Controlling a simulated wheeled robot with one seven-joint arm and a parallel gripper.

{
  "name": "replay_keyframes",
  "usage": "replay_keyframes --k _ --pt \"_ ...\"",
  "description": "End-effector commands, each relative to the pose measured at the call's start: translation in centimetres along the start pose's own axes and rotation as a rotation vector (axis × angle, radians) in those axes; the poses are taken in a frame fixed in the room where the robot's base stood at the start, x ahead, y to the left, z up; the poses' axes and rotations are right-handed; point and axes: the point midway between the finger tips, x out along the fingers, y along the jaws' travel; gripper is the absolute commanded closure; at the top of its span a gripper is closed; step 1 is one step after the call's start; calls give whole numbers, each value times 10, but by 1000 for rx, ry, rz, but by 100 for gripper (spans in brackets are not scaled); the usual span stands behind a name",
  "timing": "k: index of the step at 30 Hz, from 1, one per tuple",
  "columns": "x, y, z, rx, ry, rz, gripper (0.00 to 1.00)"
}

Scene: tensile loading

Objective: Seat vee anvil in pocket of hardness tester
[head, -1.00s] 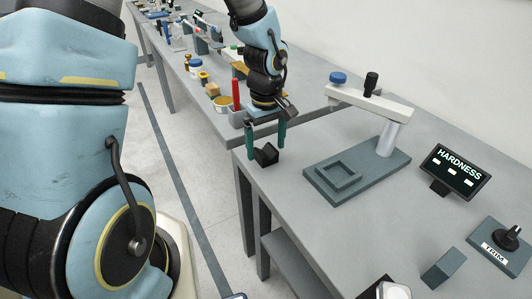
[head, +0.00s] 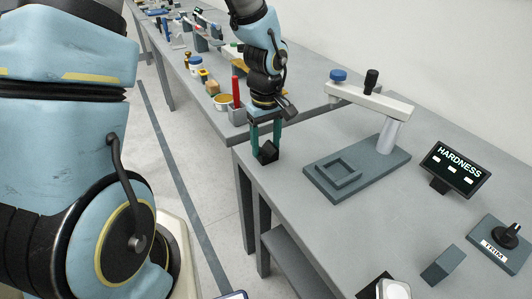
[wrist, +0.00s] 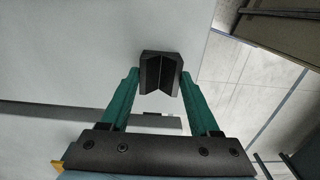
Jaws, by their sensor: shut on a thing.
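The black vee anvil (head: 267,153) is a small dark block at the table's left corner. In the wrist view the anvil (wrist: 160,72) shows its V groove between the green fingertips. My gripper (head: 266,146) is shut on it, one finger on each side; I cannot tell whether the anvil is clear of the table top. The hardness tester has a grey-green base (head: 390,163) with a raised square-rimmed pocket (head: 338,173), which looks empty. The tester lies to the right of my gripper.
The tester's white overhead arm (head: 370,101), with a blue knob (head: 338,75), reaches out above the base. A HARDNESS display (head: 455,168), a TRIM dial box (head: 500,245) and a grey block (head: 443,267) stand to the right. The table between gripper and tester is bare.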

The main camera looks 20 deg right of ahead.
Motion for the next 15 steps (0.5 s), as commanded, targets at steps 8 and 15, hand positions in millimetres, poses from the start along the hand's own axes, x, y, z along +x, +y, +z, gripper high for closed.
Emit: replay_keyframes --k 8,15 --pt "0 0 0 0 0 0 100" --pt "0 0 0 0 0 0 100"
